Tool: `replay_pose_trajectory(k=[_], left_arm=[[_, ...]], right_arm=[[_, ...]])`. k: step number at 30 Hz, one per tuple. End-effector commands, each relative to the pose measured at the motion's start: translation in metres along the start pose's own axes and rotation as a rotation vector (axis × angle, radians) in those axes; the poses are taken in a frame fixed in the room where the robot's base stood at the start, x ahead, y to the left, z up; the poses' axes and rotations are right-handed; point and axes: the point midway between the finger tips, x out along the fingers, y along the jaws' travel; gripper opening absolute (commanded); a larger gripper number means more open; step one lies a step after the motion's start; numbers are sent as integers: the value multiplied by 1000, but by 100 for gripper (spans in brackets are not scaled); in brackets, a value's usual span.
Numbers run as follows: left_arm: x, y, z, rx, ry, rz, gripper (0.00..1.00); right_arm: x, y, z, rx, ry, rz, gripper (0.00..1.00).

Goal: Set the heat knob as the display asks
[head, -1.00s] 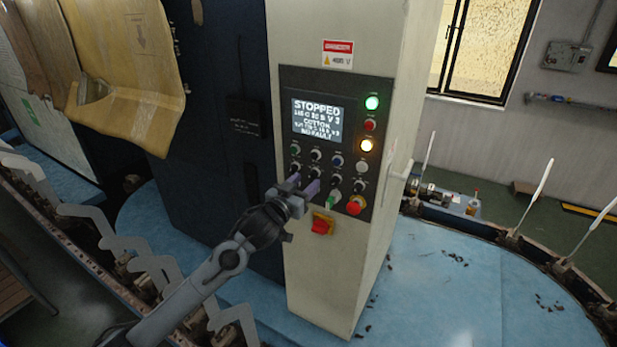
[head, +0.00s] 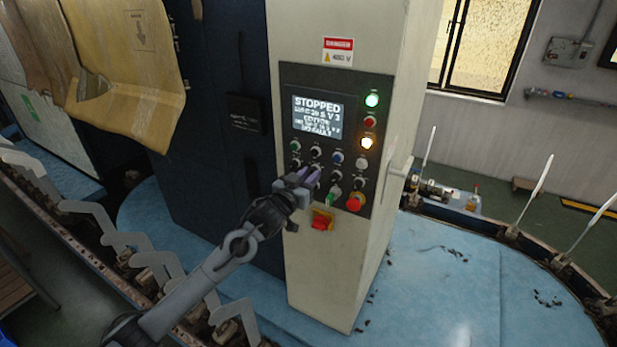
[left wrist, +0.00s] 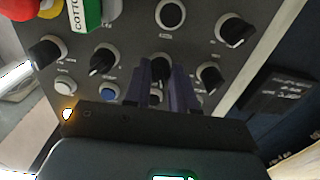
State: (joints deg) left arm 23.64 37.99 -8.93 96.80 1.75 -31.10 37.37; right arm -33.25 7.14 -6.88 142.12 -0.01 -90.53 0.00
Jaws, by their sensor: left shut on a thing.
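The display (head: 318,117) on the control panel reads "STOPPED" in large letters; the smaller lines, one looking like "COTTON", are too blurred to read surely. My left gripper (head: 309,176) is at the panel below the display. In the left wrist view, its purple fingers (left wrist: 168,85) are shut on a black knob (left wrist: 162,65), one finger at each side. Other black knobs with white marks sit beside it, one to the left (left wrist: 103,60) and one to the right (left wrist: 211,77). The knob labels are not legible, so I cannot tell which is heat. My right gripper is out of view.
A red switch on a yellow plate (head: 322,220) is just below. Lit green (head: 372,100) and amber (head: 367,143) lamps are at the panel's right edge.

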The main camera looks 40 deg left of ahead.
Motion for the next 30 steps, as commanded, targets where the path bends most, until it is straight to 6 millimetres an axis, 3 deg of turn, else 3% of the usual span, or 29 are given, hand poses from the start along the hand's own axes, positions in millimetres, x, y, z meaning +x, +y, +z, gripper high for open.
replay_pose_trajectory(k=[11, 30], left_arm=[[0, 0, 0, 70, 0, 1, 0], [0, -1, 1, 538, -1, 0, 0]], right_arm=[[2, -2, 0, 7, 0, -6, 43], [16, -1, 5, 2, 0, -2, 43]])
